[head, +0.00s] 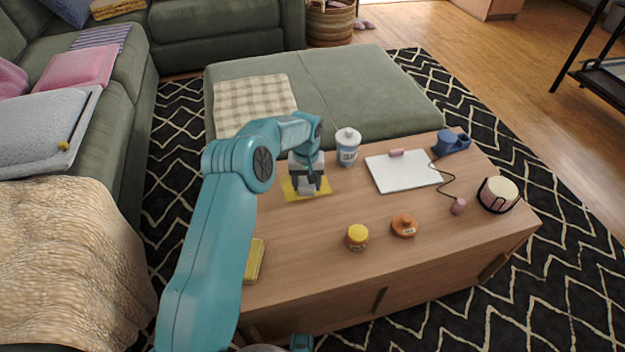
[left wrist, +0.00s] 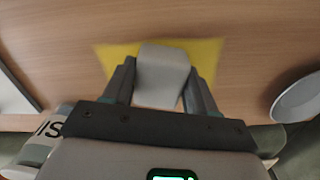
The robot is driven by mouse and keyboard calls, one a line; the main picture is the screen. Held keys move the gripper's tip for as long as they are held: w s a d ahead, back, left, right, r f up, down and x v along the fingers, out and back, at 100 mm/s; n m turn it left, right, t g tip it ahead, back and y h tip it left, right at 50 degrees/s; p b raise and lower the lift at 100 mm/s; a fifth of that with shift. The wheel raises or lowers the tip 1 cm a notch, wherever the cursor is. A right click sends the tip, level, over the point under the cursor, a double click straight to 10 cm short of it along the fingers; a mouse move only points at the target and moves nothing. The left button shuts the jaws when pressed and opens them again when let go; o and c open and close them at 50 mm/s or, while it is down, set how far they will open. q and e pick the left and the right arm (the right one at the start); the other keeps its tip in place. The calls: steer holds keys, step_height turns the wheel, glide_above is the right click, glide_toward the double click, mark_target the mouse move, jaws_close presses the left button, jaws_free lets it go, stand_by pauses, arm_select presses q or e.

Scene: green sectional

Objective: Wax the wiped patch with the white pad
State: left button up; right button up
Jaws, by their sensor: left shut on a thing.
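My left gripper (head: 307,187) reaches down over the coffee table (head: 300,235) and is shut on the white pad (left wrist: 162,75). The pad sits between both fingertips in the left wrist view. A flat yellow square patch (head: 290,191) lies on the wood under the pad; its edges show around the pad in the left wrist view (left wrist: 207,58). The pad is over the patch; I cannot tell whether it is pressed against it.
A white board (head: 405,175), blue mug (head: 450,143), candle (head: 499,194), orange tin (head: 405,226), yellow-lidded jar (head: 357,238) and yellow block (head: 253,262) are also on the table. A pale dish (left wrist: 298,98) shows in the wrist view.

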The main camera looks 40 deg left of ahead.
mark_target(282, 190)
arm_select(q)
steer(key=shift+s+a+p, duration=0.2)
steer(key=shift+s+a, duration=0.95)
steer(key=shift+s, duration=0.3)
steer(key=shift+s+a+p, duration=0.15)
steer(key=shift+s+a, duration=0.95)
steer(key=shift+s, duration=0.3)
steer(key=shift+w+a, duration=0.65)
steer(key=shift+a, duration=0.15)
steer(key=shift+w+d+b, duration=0.3)
steer(key=shift+w+d, duration=0.85)
steer(key=shift+w, duration=0.25)
steer(key=shift+w+d+b, duration=0.35)
steer(key=shift+w+d, duration=0.75)
steer(key=shift+w, duration=0.35)
steer(key=shift+w+d+b, duration=0.3)
steer(key=shift+w+d, duration=0.85)
steer(key=shift+w, duration=0.25)
steer(key=shift+r, duration=0.1)
steer(key=shift+r+p, duration=2.1)
steer(key=shift+r, duration=0.85)
step_height(282, 190, up, 3)
steer(key=p, duration=0.2)
steer(key=shift+p, duration=0.35)
